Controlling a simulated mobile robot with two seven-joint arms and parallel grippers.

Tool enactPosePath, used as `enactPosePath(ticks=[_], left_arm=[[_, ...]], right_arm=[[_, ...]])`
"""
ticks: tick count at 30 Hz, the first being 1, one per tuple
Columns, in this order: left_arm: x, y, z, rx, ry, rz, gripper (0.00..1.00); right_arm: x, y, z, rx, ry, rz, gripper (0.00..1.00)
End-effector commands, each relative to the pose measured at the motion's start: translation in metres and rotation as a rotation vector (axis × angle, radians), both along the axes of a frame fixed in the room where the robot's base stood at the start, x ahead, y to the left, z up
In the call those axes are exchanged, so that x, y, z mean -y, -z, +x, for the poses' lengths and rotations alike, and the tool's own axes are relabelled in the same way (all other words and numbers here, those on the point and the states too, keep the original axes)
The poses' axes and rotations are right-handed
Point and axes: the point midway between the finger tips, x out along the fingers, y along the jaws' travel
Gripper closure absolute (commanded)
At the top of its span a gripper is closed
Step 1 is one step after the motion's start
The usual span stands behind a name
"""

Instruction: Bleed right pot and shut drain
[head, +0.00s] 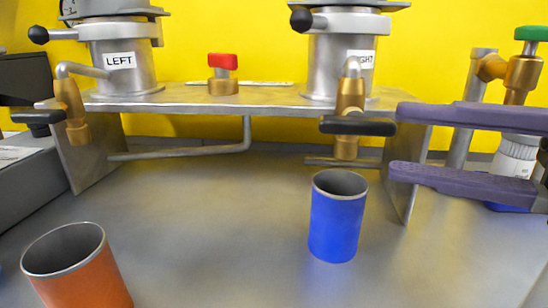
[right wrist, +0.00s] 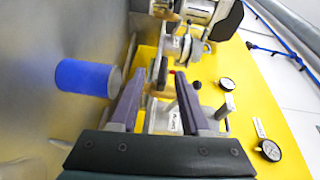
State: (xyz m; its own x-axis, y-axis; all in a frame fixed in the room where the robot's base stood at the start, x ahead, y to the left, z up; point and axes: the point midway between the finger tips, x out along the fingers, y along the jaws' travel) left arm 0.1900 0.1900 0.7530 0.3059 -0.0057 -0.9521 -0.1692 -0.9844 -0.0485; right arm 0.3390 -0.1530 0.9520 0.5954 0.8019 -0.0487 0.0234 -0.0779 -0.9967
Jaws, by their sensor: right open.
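The right pot (head: 343,60) stands on a metal stand, its label partly hidden by the pipe of its brass drain tap (head: 349,95). The tap's black handle (head: 357,126) lies crosswise. A blue cup (head: 337,220) stands upright below the tap; its inside looks empty as far as it shows. The cup also shows in the right wrist view (right wrist: 84,77). My right gripper (head: 396,142) is open, its purple fingers pointing left, one above the other. Its tips are just right of the black handle, with nothing visible between them. My left gripper is not in view.
The left pot (head: 122,62) has its own brass tap (head: 73,108), with an orange cup (head: 78,265) at front left. A red-handled valve (head: 223,75) sits between the pots. A green-handled valve (head: 523,65) stands behind my right gripper. The bench between the cups is clear.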

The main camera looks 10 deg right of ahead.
Motion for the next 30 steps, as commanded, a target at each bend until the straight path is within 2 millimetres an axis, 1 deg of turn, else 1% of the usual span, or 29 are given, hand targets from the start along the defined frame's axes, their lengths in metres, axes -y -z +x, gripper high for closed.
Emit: enactPosePath(ticks=[1,4,8,21,24,30], left_arm=[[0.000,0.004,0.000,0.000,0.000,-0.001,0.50],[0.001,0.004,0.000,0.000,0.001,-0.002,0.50],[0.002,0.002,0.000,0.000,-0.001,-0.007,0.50],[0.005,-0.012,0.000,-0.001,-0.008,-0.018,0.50],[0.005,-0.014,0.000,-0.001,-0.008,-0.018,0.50],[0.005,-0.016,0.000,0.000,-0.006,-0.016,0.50]], right_arm=[[0.005,0.002,0.002,-0.011,0.020,0.039,0.54],[0.008,-0.001,0.004,-0.022,0.037,0.079,0.54],[0.003,-0.004,0.010,-0.022,0.038,0.087,0.54],[-0.049,-0.006,0.050,-0.020,0.035,0.084,0.54],[-0.058,-0.005,0.057,-0.021,0.036,0.084,0.54],[-0.068,-0.003,0.065,-0.022,0.036,0.083,0.54]])
